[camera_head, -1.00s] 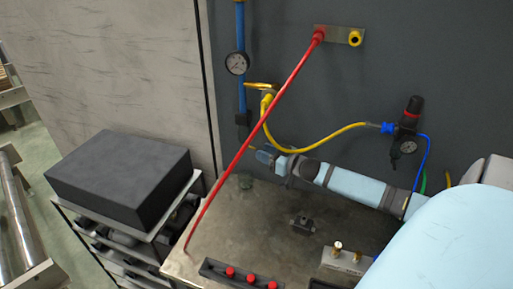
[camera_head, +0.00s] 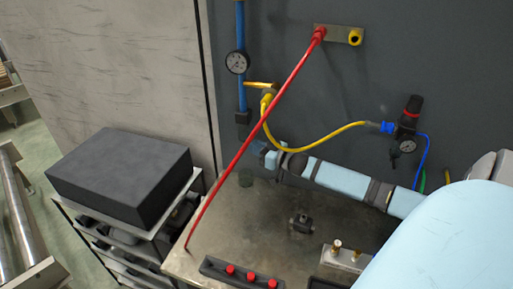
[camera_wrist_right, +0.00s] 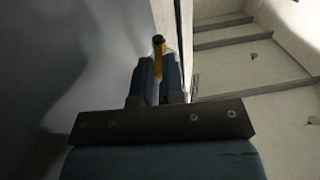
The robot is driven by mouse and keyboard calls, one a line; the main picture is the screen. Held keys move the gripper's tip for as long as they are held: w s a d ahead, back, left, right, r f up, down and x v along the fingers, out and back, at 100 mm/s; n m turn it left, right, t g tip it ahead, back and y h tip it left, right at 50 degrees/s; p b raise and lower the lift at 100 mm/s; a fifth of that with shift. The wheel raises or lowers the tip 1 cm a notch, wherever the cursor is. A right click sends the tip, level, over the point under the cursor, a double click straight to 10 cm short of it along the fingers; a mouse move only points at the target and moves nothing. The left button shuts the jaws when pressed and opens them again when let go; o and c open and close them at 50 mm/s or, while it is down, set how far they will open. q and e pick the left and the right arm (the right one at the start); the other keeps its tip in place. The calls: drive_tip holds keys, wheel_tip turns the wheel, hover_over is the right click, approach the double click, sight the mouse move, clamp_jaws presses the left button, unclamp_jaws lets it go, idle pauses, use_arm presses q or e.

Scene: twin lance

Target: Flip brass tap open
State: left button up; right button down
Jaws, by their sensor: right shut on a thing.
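My right gripper (camera_head: 265,150) is below the tap, in front of the wall and behind the slanting red lance, apart from the lever. In the right wrist view its fingers (camera_wrist_right: 158,80) are closed around a slim yellow piece (camera_wrist_right: 158,45) with a dark end. I cannot tell exactly what this piece is. My left gripper is not in view.
The red lance (camera_head: 248,140) slants from the wall bracket to the metal bench (camera_head: 225,240), crossing close to my right gripper. A gauge (camera_head: 237,63) sits on the blue pipe. A regulator (camera_head: 405,125) is at right. A black box (camera_head: 120,175) stands at left.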

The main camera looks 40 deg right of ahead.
drive_tip(key=shift+w+d+n+g+y+b, duration=0.1)
drive_tip(key=shift+d+n+g+y+b, duration=0.25)
drive_tip(key=shift+n+y, duration=0.5)
drive_tip(key=shift+a, duration=0.1)
drive_tip(key=c, duration=1.2)
unclamp_jaws()
